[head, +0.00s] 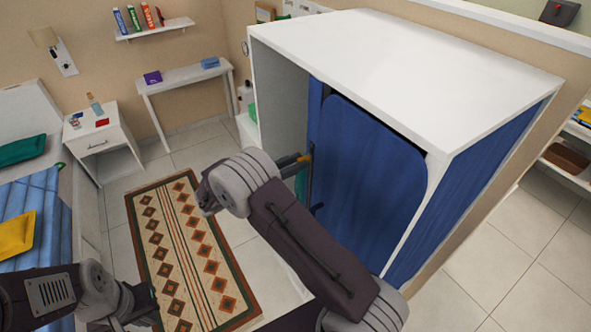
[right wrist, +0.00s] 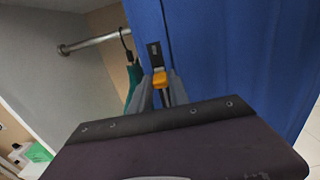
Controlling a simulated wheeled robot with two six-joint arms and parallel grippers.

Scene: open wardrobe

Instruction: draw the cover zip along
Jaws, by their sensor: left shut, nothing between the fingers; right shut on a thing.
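The blue cover (head: 372,160) hangs across the open front of the white wardrobe, and it fills the right of the right wrist view (right wrist: 235,50). A dark zip strip (right wrist: 153,52) runs up the cover just above my right gripper (right wrist: 161,82). The right gripper is shut on the orange zip pull (right wrist: 160,78). In the head view my right gripper (head: 301,160) is at the left part of the cover, partly hidden by my own arm. My left gripper (head: 140,303) is shut and empty, low at the left over the rug, away from the wardrobe.
The white wardrobe (head: 400,55) has a metal rail (right wrist: 92,43) inside. A green item (right wrist: 133,80) hangs from the rail close left of the right gripper. A patterned rug (head: 190,245) lies on the floor. A bed (head: 40,190) and nightstand (head: 100,138) stand at the left.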

